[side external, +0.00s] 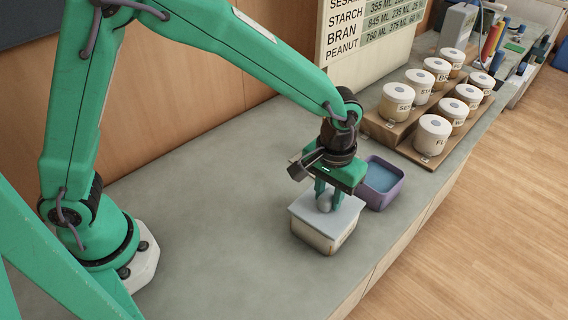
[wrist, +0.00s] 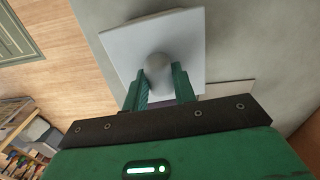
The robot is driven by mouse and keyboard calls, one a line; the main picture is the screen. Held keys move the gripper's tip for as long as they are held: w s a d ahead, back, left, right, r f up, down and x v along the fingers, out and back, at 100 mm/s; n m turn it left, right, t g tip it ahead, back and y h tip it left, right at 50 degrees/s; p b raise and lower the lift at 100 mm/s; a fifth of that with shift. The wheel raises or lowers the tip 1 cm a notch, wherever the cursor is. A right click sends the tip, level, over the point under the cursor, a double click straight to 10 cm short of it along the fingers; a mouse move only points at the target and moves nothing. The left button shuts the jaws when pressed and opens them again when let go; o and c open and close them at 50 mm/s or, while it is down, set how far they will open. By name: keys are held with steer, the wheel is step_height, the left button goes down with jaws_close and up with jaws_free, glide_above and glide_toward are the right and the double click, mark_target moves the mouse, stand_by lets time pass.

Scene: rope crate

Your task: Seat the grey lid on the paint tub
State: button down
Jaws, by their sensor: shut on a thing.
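The paint tub (side external: 318,241) is a cream, box-shaped tub standing on the grey counter. The grey lid (side external: 346,208), a flat square plate with a round knob (side external: 325,205), lies over the top of the tub. It looks roughly level, but I cannot tell whether it rests fully on the rim or is slightly above it. My gripper (side external: 325,197) points down from above and is shut on the lid's knob. In the wrist view the lid (wrist: 187,42) fills the upper middle, with my gripper's fingers (wrist: 160,75) on either side of the knob. The lid hides the tub's opening.
A purple tray (side external: 381,184) with a blue inside stands close behind the tub. Several white labelled canisters (side external: 433,135) stand on a stepped brown rack (side external: 405,143) farther right. The counter (side external: 215,235) left of the tub is clear; its front edge lies to the right.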

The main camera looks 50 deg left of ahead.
mark_target(329, 193)
steer(key=shift+f, duration=0.25)
stand_by(0.3)
steer(key=c, duration=1.1)
jaws_free()
steer(key=shift+o, duration=0.2)
steer(key=shift+r, duration=0.15)
steer(key=shift+r, duration=3.75)
